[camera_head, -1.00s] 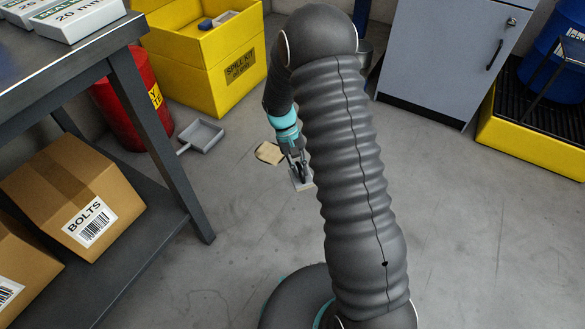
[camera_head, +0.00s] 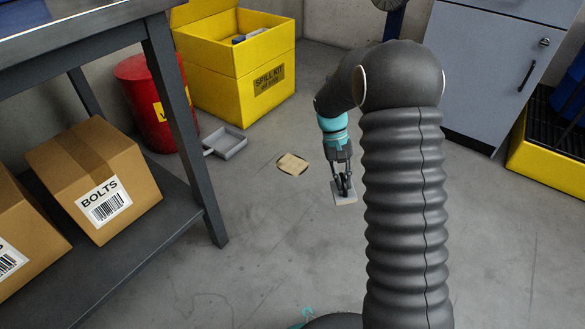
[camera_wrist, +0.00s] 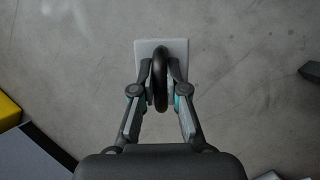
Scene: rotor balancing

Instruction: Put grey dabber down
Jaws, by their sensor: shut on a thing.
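The grey dabber (camera_head: 346,199) is a flat, light grey rectangular pad with a dark rounded handle. My gripper (camera_head: 344,183) is shut on the handle, with the pad hanging below the fingers. In the wrist view the pad (camera_wrist: 178,52) shows beyond the fingertips, and the black handle stands between the two fingers of my gripper (camera_wrist: 160,72). The dabber appears to be over bare concrete floor. I cannot tell exactly how high it is or whether it touches.
A tan, dark-edged piece (camera_head: 292,164) lies on the floor left of the dabber. A grey dustpan (camera_head: 226,144), red bin (camera_head: 150,100) and yellow spill kit box (camera_head: 222,75) are farther left. A dark shelf unit (camera_head: 205,200) stands at left, a grey cabinet (camera_head: 480,70) at right. Floor around the dabber is clear.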

